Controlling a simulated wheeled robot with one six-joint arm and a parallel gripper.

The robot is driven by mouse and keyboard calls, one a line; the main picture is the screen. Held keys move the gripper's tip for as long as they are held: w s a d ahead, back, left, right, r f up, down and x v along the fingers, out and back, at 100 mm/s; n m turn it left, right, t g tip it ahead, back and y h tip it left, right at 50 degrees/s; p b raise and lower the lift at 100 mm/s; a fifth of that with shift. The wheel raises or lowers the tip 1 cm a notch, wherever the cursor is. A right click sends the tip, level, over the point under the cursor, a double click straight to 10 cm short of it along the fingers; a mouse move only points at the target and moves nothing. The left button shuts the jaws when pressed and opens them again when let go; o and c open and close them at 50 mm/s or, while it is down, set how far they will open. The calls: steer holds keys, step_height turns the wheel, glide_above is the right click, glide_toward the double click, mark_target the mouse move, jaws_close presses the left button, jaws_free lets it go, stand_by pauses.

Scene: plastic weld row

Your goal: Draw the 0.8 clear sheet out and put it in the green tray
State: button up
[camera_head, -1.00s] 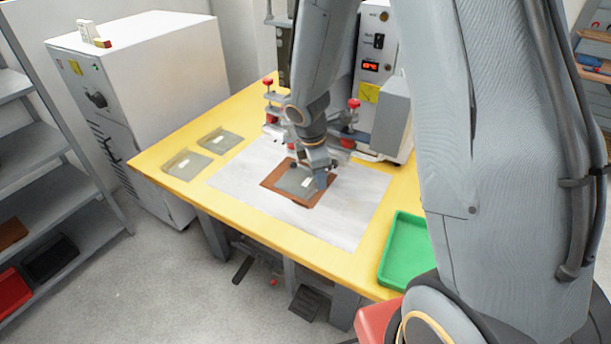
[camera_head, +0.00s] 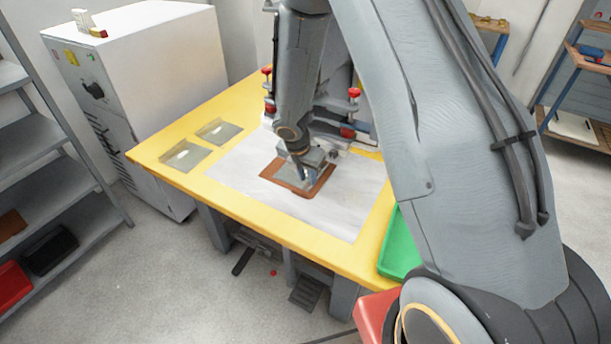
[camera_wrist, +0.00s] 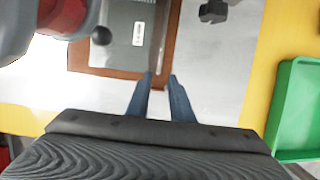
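A grey see-through sheet (camera_wrist: 112,42) with a small white label lies on a brown board (camera_wrist: 80,58) in the wrist view; the label is too small to read. In the head view the brown board (camera_head: 270,170) lies on the white area of the yellow bench, and my gripper (camera_head: 307,178) is low over it, hiding much of the sheet. In the wrist view my gripper (camera_wrist: 160,76) has its two blue fingers apart, near the board's lower right edge. I cannot tell whether they touch the sheet. The green tray (camera_head: 398,250) is at the bench's right front, partly behind my arm.
Two more labelled sheets, one nearer (camera_head: 185,157) and one farther (camera_head: 218,131), lie at the bench's left. A machine with red knobs (camera_head: 354,93) stands behind the board. The white surface (camera_head: 335,215) in front is clear. The tray also shows in the wrist view (camera_wrist: 285,85).

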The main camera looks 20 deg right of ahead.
mark_target(309, 187)
steer(key=shift+b+x, duration=1.9)
steer(key=shift+x, duration=0.55)
steer(key=shift+c, duration=0.4)
jaws_close()
steer(key=shift+r+p, duration=0.6)
steer(key=shift+p, duration=0.2)
